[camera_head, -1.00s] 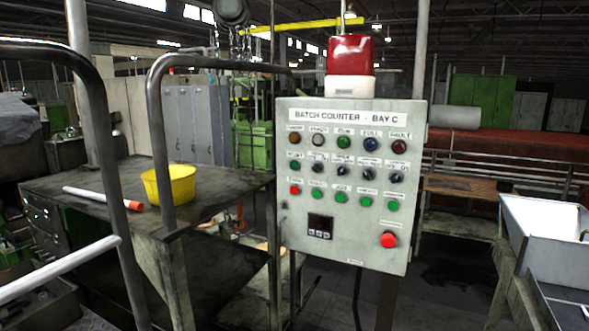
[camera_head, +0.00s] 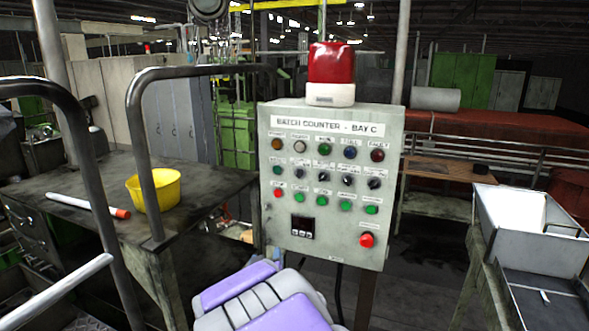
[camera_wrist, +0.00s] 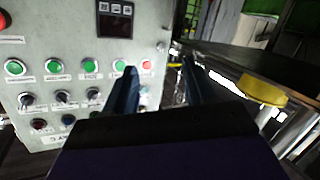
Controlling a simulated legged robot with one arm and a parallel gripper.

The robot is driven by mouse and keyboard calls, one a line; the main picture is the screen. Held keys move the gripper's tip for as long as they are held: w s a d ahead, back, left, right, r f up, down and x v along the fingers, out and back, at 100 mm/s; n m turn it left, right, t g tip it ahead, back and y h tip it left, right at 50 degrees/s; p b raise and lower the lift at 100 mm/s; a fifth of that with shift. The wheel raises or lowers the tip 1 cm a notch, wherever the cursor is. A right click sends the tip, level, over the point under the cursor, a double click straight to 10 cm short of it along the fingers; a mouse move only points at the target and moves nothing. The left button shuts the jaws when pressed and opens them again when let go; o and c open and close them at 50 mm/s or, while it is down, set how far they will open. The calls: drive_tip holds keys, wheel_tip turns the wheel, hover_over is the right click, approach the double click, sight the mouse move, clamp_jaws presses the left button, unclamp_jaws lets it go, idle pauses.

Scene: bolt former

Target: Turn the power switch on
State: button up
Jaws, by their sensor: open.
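The grey control panel (camera_head: 386,245), marked "BATCH COUNTER - BAY C", faces me. It has a lamp row on top, dark rotary switches (camera_head: 347,180) below, then a row of buttons and a red knob (camera_head: 367,240) at lower right. Small labels are unreadable, so I cannot tell which is the power switch. In the wrist view the panel (camera_wrist: 60,45) appears upside down, with rotary switches (camera_wrist: 62,97) left of my fingers. My gripper (camera_wrist: 158,75) is open and empty, near the panel's edge with the red button (camera_wrist: 146,64). Contact cannot be judged.
A red beacon (camera_head: 331,70) stands on the panel. At left, a dark workbench (camera_head: 75,165) holds a yellow bowl (camera_head: 153,190) and a white tube (camera_head: 75,200) with an orange end. Metal rails (camera_head: 130,110) rise in front. A white bin (camera_head: 525,215) stands at right.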

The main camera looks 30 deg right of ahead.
drive_tip(key=d+r+t+h+p, duration=0.3)
drive_tip(key=d+r+h, duration=0.25)
drive_tip(key=r, duration=0.35)
drive_tip(key=p, duration=0.2)
approach(296, 174)
drive_tip(key=shift+h, duration=0.25)
drive_tip(key=x, duration=0.8)
drive_tip(key=shift+w+d, duration=0.1)
drive_tip(key=shift+w, duration=0.1)
drive_tip(key=shift+c, duration=0.2)
clamp_jaws()
